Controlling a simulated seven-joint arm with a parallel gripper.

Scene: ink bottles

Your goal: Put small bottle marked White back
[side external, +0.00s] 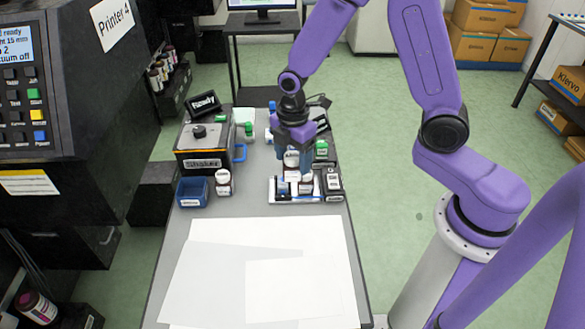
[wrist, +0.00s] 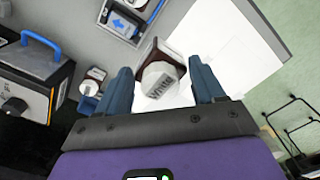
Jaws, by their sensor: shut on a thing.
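The small bottle marked White has a white cap lettered "White" (wrist: 158,79) and a dark reddish-brown body, seen from above in the wrist view. My gripper (wrist: 161,76) is shut on it, with one blue finger on each side. In the side external view my gripper (side external: 293,158) points down and holds the bottle (side external: 291,161) over the back part of a white tray (side external: 290,201). I cannot tell whether the held bottle's base touches anything.
A dark bottle (side external: 333,184) stands at the tray's right end. A blue bin (side external: 193,192), a brown bottle with a white cap (side external: 223,183) and the shaker box (side external: 203,161) stand to the left. Green-capped bottles stand behind. White paper sheets (side external: 210,280) cover the table's front.

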